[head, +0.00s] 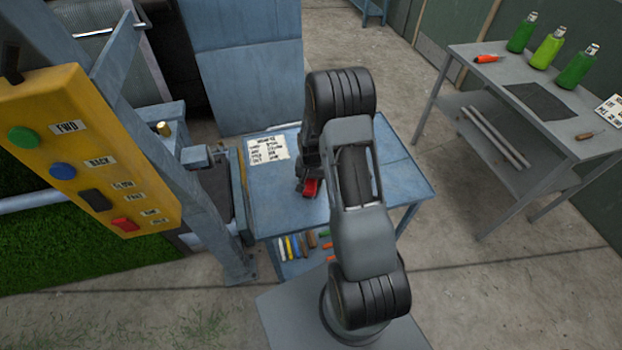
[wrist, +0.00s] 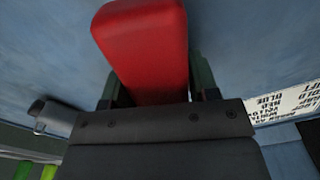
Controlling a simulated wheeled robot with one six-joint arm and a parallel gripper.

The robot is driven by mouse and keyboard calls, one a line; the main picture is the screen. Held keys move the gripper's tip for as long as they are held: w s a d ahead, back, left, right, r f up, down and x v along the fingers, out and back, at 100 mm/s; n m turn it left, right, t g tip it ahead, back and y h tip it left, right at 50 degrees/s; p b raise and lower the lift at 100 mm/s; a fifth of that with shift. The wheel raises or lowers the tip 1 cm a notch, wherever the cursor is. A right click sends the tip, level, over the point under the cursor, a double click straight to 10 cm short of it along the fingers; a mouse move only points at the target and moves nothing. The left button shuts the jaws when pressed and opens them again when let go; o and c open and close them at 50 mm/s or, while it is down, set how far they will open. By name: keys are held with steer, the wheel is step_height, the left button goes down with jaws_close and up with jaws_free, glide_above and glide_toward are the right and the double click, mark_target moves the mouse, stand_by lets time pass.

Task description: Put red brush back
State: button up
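The red brush (head: 311,187) shows in the head view as a small red block at my gripper, over the blue table (head: 400,176). In the wrist view the red brush (wrist: 142,40) is large, with a smooth, rounded red body. The dark fingers of my gripper (wrist: 155,90) stand on either side of it and appear closed against it. My arm hides part of the table in the head view. The brush's bristles are hidden, and I cannot tell whether it touches the tabletop.
A printed card (head: 268,150) lies on the table's left part. Several coloured tools (head: 290,247) lie on its lower shelf. A yellow control box (head: 90,150) on a post stands at left.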

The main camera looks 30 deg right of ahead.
steer(key=o, duration=0.3)
steer(key=shift+o, duration=0.2)
steer(key=shift+r, duration=0.6)
step_height(320, 180, up, 10)
steer(key=shift+r+b, duration=0.25)
steer(key=shift+b, duration=0.75)
step_height(320, 180, up, 7)
steer(key=n+t, duration=0.1)
glide_above(307, 183)
steer(key=s+a+r+n+t, duration=0.2)
steer(key=s+a+r, duration=0.1)
steer(key=s+r, duration=0.2)
steer(key=s+a+r+n+t, duration=0.2)
steer(key=s+a+r+n, duration=0.1)
steer(key=s, duration=0.7)
steer(key=shift+a+r+n, duration=0.3)
steer(key=shift+a+r, duration=0.45)
steer(key=shift+r, duration=0.2)
